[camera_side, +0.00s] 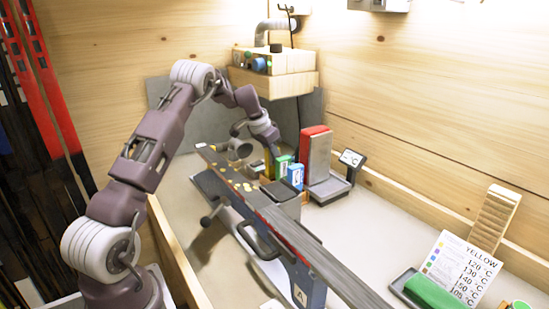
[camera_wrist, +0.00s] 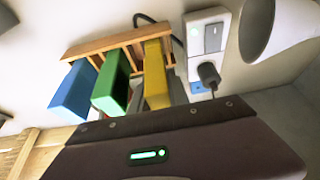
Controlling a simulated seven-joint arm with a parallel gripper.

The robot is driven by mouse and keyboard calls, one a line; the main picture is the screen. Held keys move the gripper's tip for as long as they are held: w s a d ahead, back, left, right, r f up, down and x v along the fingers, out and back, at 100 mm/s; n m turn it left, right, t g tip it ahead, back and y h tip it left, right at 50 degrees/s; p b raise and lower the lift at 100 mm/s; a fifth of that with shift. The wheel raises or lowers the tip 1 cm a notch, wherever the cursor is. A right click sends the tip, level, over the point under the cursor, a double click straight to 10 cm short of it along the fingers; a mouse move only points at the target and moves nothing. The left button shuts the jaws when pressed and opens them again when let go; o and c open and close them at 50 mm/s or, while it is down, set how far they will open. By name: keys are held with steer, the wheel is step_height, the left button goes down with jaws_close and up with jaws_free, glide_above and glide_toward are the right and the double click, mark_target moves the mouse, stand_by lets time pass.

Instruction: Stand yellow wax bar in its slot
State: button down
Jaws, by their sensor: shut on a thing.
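The yellow wax bar (camera_wrist: 156,80) is in the wrist view, beside the green bar and in line with the wooden rack (camera_wrist: 104,44). Its far end meets the rack's right-hand part; how deep it sits there I cannot tell. My gripper (camera_wrist: 158,104) is shut on the yellow bar, with grey fingers partly showing at its sides. In the side view my gripper (camera_side: 273,150) is low at the rack, left of the green bar (camera_side: 283,166), and mostly hides the yellow bar. The rack is largely hidden there too.
A blue bar (camera_wrist: 74,92) and the green bar stand in the rack close by. A power socket with a plug (camera_wrist: 208,72) is right of the rack. A long ski (camera_side: 300,235) lies in front.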

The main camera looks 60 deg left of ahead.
steer(key=shift+f, duration=0.5)
stand_by(0.3)
steer(key=c, duration=1.2)
jaws_free()
steer(key=shift+o, duration=0.2)
steer(key=v, duration=0.7)
steer(key=shift+d+r, duration=0.1)
steer(key=shift+r, duration=0.05)
steer(key=s+d+r, duration=0.4)
steer(key=d+r, duration=0.1)
steer(key=d, duration=0.3)
steer(key=s+d+r, duration=0.5)
steer(key=d, duration=0.4)
steer(key=s+d+r, duration=0.4)
steer(key=d+r, duration=0.1)
steer(key=d, duration=0.3)
steer(key=s+d+f, duration=0.2)
steer(key=s+d, duration=0.2)
steer(key=s, duration=0.6)
steer(key=s+d+f+t, duration=0.1)
steer(key=s+d+f, duration=0.2)
steer(key=s, duration=0.7)
steer(key=shift+s+d, duration=0.4)
steer(key=shift+d, duration=0.8)
